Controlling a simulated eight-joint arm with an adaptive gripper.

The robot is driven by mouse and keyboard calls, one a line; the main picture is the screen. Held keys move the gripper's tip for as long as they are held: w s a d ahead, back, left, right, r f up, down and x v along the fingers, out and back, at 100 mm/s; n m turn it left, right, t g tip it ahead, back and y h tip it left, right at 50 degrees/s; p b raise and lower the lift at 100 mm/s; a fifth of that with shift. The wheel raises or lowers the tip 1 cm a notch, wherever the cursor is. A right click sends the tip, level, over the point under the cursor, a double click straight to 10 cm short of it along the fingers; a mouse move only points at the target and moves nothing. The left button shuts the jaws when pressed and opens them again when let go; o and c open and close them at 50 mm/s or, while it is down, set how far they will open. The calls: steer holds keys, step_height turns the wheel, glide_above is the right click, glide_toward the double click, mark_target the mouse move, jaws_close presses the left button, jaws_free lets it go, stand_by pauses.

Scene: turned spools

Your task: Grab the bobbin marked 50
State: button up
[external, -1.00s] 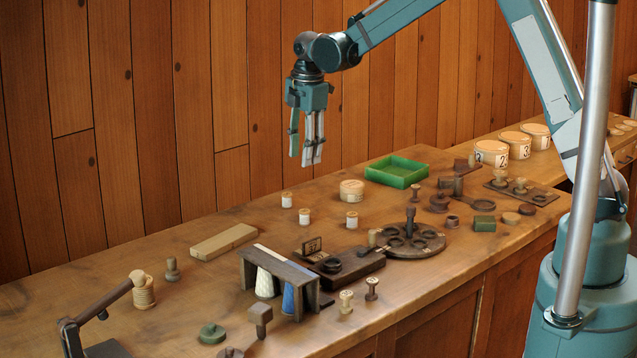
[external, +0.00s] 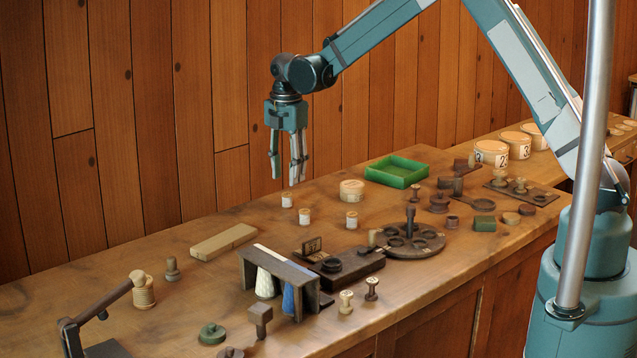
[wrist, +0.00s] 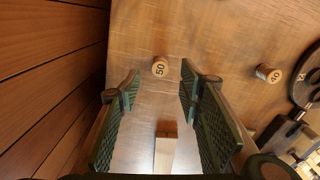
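The bobbin marked 50 (wrist: 160,67) stands on the bench in the wrist view, its pale top facing me, ahead of and between my fingertips. In the external view it appears to be the white-wound bobbin (external: 287,200) nearest the wall. My gripper (external: 286,174) hangs above the bench over that area, pointing down. In the wrist view my gripper (wrist: 161,82) has its fingers apart with nothing between them. The bobbin marked 40 (wrist: 268,73) stands to the right. Another white bobbin (external: 304,216) stands close by in the external view; I cannot see it in the wrist view.
The plank wall (wrist: 45,70) rises close on the left in the wrist view. A light wooden block (external: 222,242) lies nearby. A round tan tin (external: 352,190), a green tray (external: 397,171) and a dark turntable (external: 410,243) stand to the right. Bare bench surrounds the bobbins.

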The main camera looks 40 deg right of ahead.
mark_target(287, 194)
steer(key=shift+f, duration=1.3)
steer(key=shift+f, duration=2.6)
steer(key=c, duration=0.8)
